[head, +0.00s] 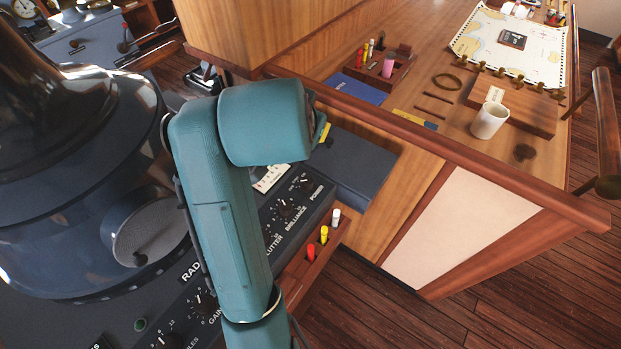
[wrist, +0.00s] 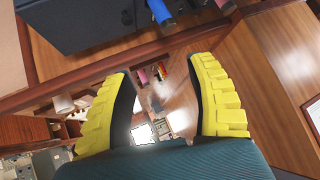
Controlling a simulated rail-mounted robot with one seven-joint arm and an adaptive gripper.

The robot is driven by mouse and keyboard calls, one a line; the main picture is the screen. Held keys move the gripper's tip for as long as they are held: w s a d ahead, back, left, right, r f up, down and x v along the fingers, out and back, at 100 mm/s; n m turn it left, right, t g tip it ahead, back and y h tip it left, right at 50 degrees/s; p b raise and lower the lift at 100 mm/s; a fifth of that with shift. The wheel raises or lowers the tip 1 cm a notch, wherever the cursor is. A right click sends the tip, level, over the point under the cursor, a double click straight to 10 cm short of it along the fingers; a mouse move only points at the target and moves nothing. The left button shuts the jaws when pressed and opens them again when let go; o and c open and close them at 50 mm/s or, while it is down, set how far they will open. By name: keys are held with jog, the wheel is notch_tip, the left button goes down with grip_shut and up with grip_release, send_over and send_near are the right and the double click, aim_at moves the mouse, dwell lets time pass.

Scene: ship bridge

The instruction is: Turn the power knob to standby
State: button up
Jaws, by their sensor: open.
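The power knob (head: 307,183) is a small dark knob with a pale mark, above the POWER label on the dark radar console in the head view. I cannot read its setting. I cannot make it out in the wrist view. My gripper (head: 325,131) is mostly hidden behind my teal arm in the head view; only a bit of yellow shows, above and beyond the knob. In the wrist view my gripper (wrist: 158,68) has its two yellow fingers spread apart with nothing held between them.
The brilliance knob (head: 286,208) sits close to the power knob. A wooden holder with red, yellow and white markers (head: 323,234) lies along the console's right edge. A raised wooden rail (head: 440,150) borders the chart table, which holds a white mug (head: 489,121).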

aim_at(307, 180)
jog(key=s+a+f+m+g+h, duration=0.1)
jog(key=s+a+f+m+g, duration=0.15)
jog(key=s+g, duration=0.3)
jog(key=shift+g, duration=0.25)
jog(key=x, duration=1.6)
jog(key=shift+w+d+f+b, duration=0.1)
jog(key=shift+w+f+b, duration=0.15)
jog(key=shift+b, duration=0.15)
grip_shut()
